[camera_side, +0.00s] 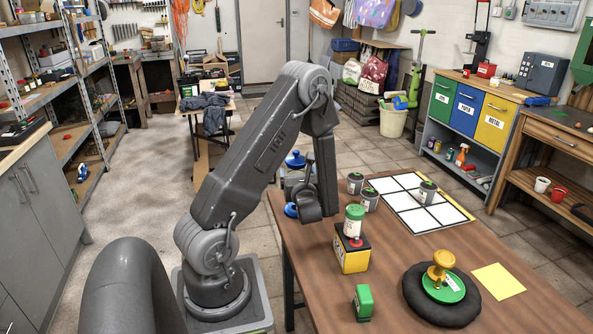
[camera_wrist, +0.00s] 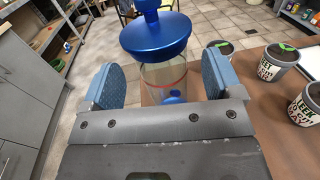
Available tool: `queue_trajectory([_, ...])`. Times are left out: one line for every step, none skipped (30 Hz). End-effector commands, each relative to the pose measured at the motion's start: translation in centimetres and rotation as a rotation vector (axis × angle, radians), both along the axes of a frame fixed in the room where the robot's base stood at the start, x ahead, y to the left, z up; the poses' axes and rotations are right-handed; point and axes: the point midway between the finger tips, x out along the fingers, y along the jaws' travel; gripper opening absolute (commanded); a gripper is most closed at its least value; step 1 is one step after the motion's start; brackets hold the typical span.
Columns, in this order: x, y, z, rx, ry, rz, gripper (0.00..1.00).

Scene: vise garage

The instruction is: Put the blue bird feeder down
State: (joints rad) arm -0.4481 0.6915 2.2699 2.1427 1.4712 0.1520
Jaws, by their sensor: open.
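The blue bird feeder (camera_wrist: 157,38) has a blue domed lid with a knob and a clear body with a red line around it. In the wrist view it is upright between the two fingers of my gripper (camera_wrist: 160,85), with a gap on each side. In the side view its blue lid (camera_side: 295,159) shows behind my arm, at the far left end of the table (camera_side: 400,262). My gripper (camera_side: 308,207) is open there and hides much of the feeder. I cannot clearly see what its base rests on.
Grey pots (camera_side: 355,183) stand near a white grid board (camera_side: 408,203). A green-lidded jar (camera_side: 354,220) sits on a yellow and black box (camera_side: 352,254). A green block (camera_side: 363,302), a black round cushion (camera_side: 411,292) and a yellow sheet (camera_side: 498,281) lie nearer.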

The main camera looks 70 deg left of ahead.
Motion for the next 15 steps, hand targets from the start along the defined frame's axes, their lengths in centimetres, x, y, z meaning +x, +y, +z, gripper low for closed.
queue_trajectory([0.0,-1.3,0.0,-0.001,0.001,-0.007,0.85])
queue_trajectory([-0.1,-2.0,0.0,0.000,0.002,-0.007,0.85])
queue_trajectory([-0.2,-2.8,0.0,0.000,0.002,-0.007,0.85])
queue_trajectory([-0.3,-3.5,0.0,0.000,0.001,-0.007,0.85])
queue_trajectory([-0.4,-4.1,0.0,0.000,0.000,-0.007,0.85])
queue_trajectory([-0.5,-4.8,0.0,0.001,0.001,-0.006,0.85])
queue_trajectory([-0.6,-5.3,0.0,0.001,0.001,-0.006,0.85])
queue_trajectory([-0.7,-5.8,0.0,0.001,0.001,-0.006,0.85])
queue_trajectory([-0.7,-6.3,0.0,0.000,0.000,-0.005,0.85])
queue_trajectory([-0.8,-6.7,0.0,0.000,-0.001,-0.004,0.85])
queue_trajectory([-0.8,-7.0,0.0,0.000,-0.001,-0.004,0.85])
queue_trajectory([-0.9,-7.3,0.0,0.001,-0.001,-0.003,0.85])
queue_trajectory([-0.9,-7.6,0.0,0.001,-0.001,-0.002,0.85])
queue_trajectory([-1.0,-7.7,0.1,0.001,-0.001,-0.001,0.85])
queue_trajectory([-1.1,-7.9,0.2,0.000,-0.006,0.004,0.85])
